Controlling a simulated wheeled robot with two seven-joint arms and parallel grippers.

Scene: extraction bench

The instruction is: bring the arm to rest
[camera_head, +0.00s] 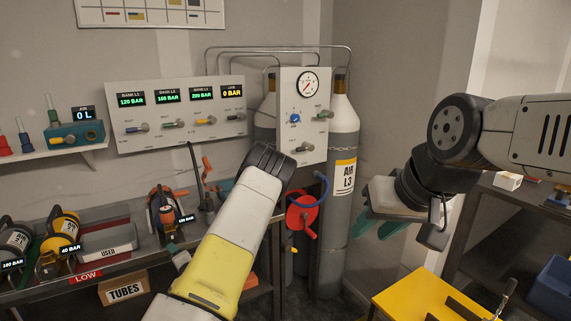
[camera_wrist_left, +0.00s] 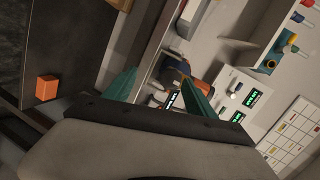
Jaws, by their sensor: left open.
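My right arm (camera_head: 520,130) comes in from the right of the head view. My right gripper (camera_head: 380,226) hangs down, its teal fingers apart and empty, in front of the wall to the right of the AIR L3 cylinder.
A gauge panel (camera_head: 303,110) and the AIR L3 cylinder (camera_head: 340,190) stand behind my left arm. A yellow platform (camera_head: 425,295) lies below my right gripper. An orange cube (camera_wrist_left: 46,88) shows in the wrist view.

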